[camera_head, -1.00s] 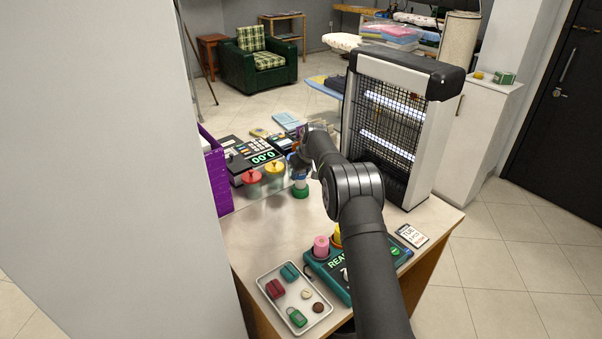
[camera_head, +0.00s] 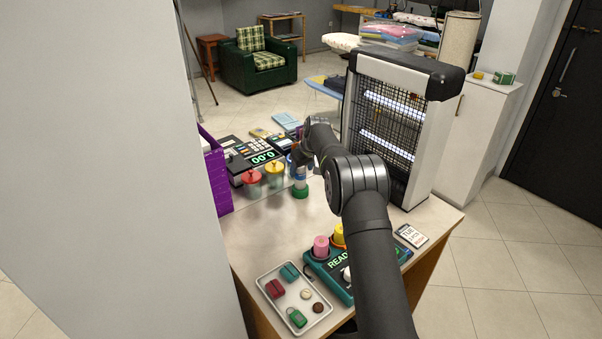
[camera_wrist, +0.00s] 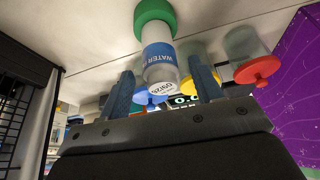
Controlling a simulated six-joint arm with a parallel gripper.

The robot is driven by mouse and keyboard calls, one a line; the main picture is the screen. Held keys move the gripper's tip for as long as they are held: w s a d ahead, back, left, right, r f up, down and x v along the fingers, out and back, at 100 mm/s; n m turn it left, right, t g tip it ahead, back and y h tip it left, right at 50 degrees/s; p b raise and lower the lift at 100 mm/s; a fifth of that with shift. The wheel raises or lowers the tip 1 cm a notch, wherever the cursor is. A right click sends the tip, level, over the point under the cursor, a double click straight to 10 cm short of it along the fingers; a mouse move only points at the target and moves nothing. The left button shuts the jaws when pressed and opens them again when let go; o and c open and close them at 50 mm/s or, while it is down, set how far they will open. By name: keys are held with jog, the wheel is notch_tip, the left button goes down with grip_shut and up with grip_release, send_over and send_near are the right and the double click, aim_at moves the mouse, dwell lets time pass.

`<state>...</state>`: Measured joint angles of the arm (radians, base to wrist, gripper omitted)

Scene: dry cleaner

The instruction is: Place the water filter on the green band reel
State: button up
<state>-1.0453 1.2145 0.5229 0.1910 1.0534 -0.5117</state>
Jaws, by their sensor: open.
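The water filter, a small clear-and-white cylinder with a blue label (camera_wrist: 158,56), stands upright on the green band reel (camera_wrist: 154,14), which sits on the counter. The wrist view shows them upside down. In the head view the filter (camera_head: 301,178) shows just above the green reel (camera_head: 300,191). My gripper (camera_wrist: 161,80) is open, with one blue-grey finger on each side of the filter's upper end and gaps visible on both sides. In the head view my gripper (camera_head: 301,158) is just above the filter and partly hides its top.
Jars with red (camera_head: 251,178) and yellow (camera_head: 275,170) lids stand left of the filter. A purple box (camera_head: 217,178) is farther left, a lit lamp unit (camera_head: 395,120) right. A teal device (camera_head: 335,282) and a tray (camera_head: 270,307) lie in front. The middle counter is clear.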

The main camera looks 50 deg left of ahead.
jog(key=v, duration=0.9)
jog(key=shift+r, duration=0.15)
jog(key=x, duration=1.2)
jog(key=shift+f, duration=0.2)
jog(key=shift+d+r, duration=0.1)
jog(key=shift+r, duration=1.05)
